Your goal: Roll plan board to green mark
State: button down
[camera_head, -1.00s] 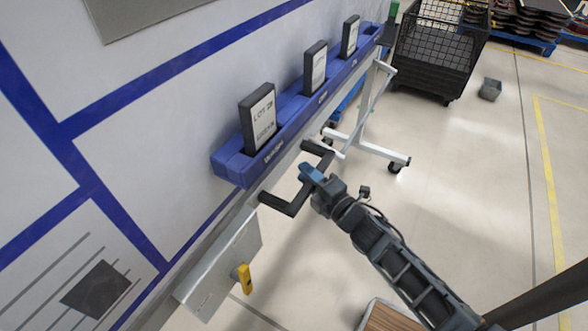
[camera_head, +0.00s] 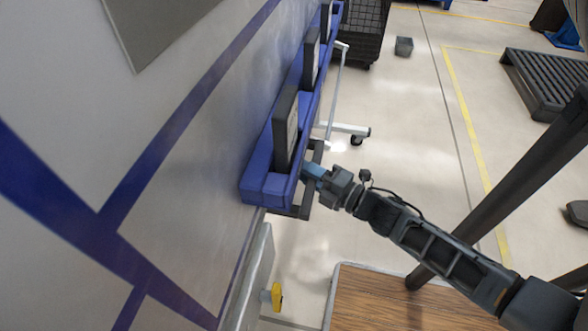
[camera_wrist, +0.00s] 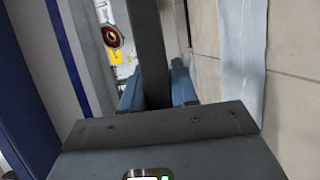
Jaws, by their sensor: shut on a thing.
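The plan board (camera_head: 180,185) is a tall white panel with blue lines, filling the left of the head view. A blue tray (camera_head: 264,186) with upright black-framed cards (camera_head: 287,130) runs along its edge. A dark bracket handle (camera_head: 305,203) sticks out below the tray, partly hidden by it. My gripper (camera_head: 314,172) is shut on this handle. In the wrist view, the handle's dark bar (camera_wrist: 150,45) passes between my blue fingers (camera_wrist: 156,88). No green mark on the floor can be made out.
A wheeled white stand leg (camera_head: 350,130) shows beyond the handle. A wood-topped surface (camera_head: 385,300) stands at bottom centre. A yellow knob (camera_head: 273,296) is low by the board. A black mesh cart (camera_head: 358,25), grey bin (camera_head: 404,46) and dark pallet (camera_head: 550,80) stand farther off. Open floor lies between.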

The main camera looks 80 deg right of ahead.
jog(key=shift+s+f, duration=0.1)
jog(key=shift+s, duration=0.3)
jog(key=c, duration=1)
grip_release()
jog(key=shift+o, duration=0.2)
jog(key=v, duration=0.7)
jog(key=shift+s+b, duration=0.3)
jog(key=shift+s, duration=0.1)
jog(key=shift+a, duration=0.1)
